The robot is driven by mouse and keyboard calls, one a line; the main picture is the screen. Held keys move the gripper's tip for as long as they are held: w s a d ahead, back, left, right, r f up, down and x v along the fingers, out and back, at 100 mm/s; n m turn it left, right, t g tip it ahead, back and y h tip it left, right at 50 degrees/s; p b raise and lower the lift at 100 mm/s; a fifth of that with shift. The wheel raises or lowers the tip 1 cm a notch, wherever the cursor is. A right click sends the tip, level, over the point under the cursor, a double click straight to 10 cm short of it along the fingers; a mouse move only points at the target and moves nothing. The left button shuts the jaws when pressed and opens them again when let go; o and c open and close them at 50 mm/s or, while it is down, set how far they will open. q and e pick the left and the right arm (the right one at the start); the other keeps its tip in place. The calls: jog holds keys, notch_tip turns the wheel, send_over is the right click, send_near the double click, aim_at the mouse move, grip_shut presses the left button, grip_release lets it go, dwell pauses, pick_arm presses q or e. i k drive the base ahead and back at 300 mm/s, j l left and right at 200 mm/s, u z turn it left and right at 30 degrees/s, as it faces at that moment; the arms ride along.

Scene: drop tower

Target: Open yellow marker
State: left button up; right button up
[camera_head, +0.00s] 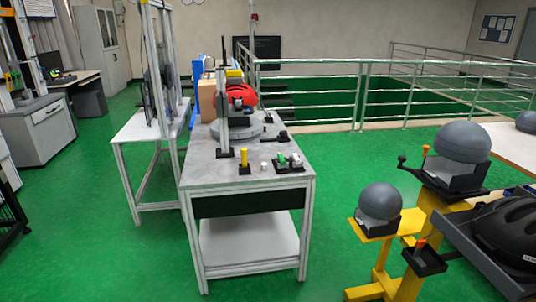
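A small upright yellow object (244,156), which looks like the yellow marker, stands in a black base (244,169) near the front of the grey-topped table (215,176). It is too small to tell whether a cap is on it. A small white piece (264,165) sits to its right. Right of that is a black tray (291,168) with small green and white items. Neither of my grippers is in view.
A red helmet (240,94) rests behind on the same table, near a vertical post (224,100). Grey domes (379,202) on yellow stands and a black helmet (510,232) are at right. Green floor is clear in front and left. Railings (360,95) stand behind.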

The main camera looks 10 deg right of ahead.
aim_at(243, 159)
jog(key=i+z, duration=0.45)
jog(key=i, duration=0.8)
